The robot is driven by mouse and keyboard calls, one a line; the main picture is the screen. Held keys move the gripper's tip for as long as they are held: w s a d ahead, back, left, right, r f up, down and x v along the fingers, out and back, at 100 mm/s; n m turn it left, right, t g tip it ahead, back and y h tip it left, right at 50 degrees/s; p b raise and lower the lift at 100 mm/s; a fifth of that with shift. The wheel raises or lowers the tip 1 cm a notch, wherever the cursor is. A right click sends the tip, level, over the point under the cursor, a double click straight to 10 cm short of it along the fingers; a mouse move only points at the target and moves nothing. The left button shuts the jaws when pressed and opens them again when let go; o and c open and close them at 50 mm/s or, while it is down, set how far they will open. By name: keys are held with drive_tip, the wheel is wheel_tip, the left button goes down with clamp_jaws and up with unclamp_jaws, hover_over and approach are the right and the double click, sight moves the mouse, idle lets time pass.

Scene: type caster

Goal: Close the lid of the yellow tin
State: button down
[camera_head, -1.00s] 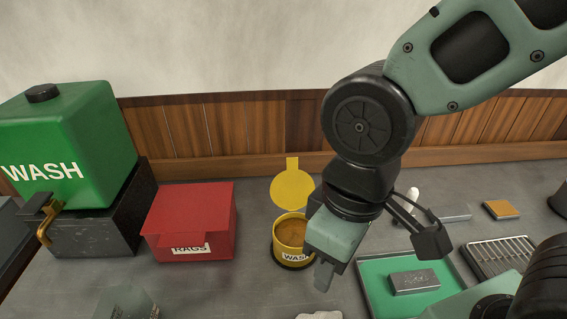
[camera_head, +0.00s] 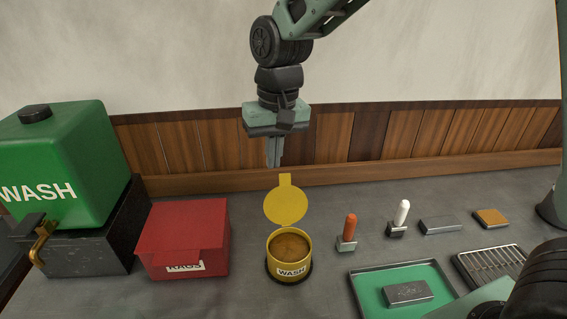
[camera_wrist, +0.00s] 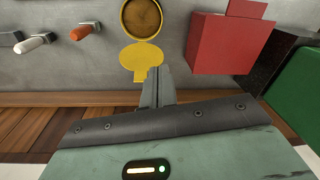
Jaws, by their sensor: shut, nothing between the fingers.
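The yellow tin (camera_head: 289,260) stands on the grey bench with a "WASH" label on its front and brown contents inside. Its round yellow lid (camera_head: 286,204) stands open, tilted up at the back of the rim with a tab on top. In the wrist view the tin (camera_wrist: 142,18) and its lid (camera_wrist: 142,60) also show. My gripper (camera_head: 273,164) is shut and empty, pointing down, above and behind the lid. In the wrist view the gripper's fingertips (camera_wrist: 157,74) appear beside the lid's tab; I cannot tell whether they touch it.
A red "RAGS" box (camera_head: 185,240) stands left of the tin, and a green "WASH" tank (camera_head: 65,160) further left. An orange-handled tool (camera_head: 349,230) and a white-handled one (camera_head: 402,213) stand to the right. A green tray (camera_head: 365,301) lies front right. A wooden backboard (camera_head: 400,135) runs behind.

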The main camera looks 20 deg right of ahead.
drive_tip(key=w+d+m+h, duration=0.1)
drive_tip(key=w+d+m, duration=0.3)
drive_tip(key=w, duration=0.7)
drive_tip(key=s+f+n+p, duration=0.1)
drive_tip(key=s+f+p, duration=0.2)
drive_tip(key=f+p, duration=0.3)
wheel_tip(320, 180, down, 3)
drive_tip(key=shift+s+d+r, duration=0.1)
drive_tip(key=shift+s+d, duration=0.15)
drive_tip(key=shift+d, duration=0.05)
drive_tip(key=shift+t+b, duration=0.3)
